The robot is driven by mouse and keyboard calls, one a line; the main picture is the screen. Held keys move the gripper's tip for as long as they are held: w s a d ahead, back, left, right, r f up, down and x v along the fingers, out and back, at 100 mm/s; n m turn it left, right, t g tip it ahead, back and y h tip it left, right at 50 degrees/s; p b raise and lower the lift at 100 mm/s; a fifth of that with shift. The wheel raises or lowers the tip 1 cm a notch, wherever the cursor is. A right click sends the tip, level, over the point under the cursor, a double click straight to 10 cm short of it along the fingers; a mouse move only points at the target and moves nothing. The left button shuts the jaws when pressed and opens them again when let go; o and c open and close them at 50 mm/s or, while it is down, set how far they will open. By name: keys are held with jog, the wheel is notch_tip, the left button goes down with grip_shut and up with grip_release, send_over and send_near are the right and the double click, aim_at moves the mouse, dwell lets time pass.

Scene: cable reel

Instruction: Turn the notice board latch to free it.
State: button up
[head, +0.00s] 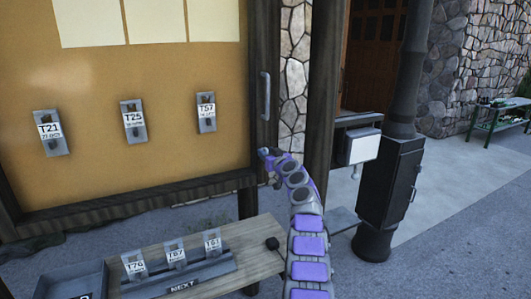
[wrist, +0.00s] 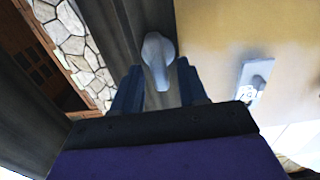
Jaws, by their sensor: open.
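The notice board (head: 180,90) has a tan face and a dark wooden frame (head: 263,50), with a grey vertical handle (head: 265,95) on its right side. My gripper (head: 266,154) is at that right frame post, just below the handle. In the wrist view a pale grey latch (wrist: 157,48) with a rounded end stands on the dark frame. My gripper (wrist: 160,70) is open there, one dark finger on each side of the latch's near end. I cannot tell whether the fingers touch it. In the head view my gripper mostly hides the latch.
Tags T21 (head: 51,133), T25 (head: 134,121) and T57 (head: 206,112) hang on the board. A wooden bench (head: 245,256) with a tag rack (head: 180,272) stands below. A black stove-like post (head: 388,185) and a white box (head: 361,146) are to the right.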

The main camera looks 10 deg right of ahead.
jog(key=shift+d, duration=0.1)
jog(key=shift+s, duration=0.1)
grip_shut()
jog(key=shift+m, duration=0.3)
jog(key=shift+w+d+f+m+b, duration=0.1)
jog(key=shift+d+f+m, duration=0.15)
jog(key=shift+m, duration=2.65)
jog(key=shift+w+d+f+m+b, duration=0.1)
jog(key=shift+d+f+m+b, duration=0.1)
jog(key=shift+m, duration=2.7)
jog(key=shift+w+d+f+m+b, duration=0.1)
jog(key=shift+d+f+m, duration=0.15)
jog(key=shift+m, duration=2.65)
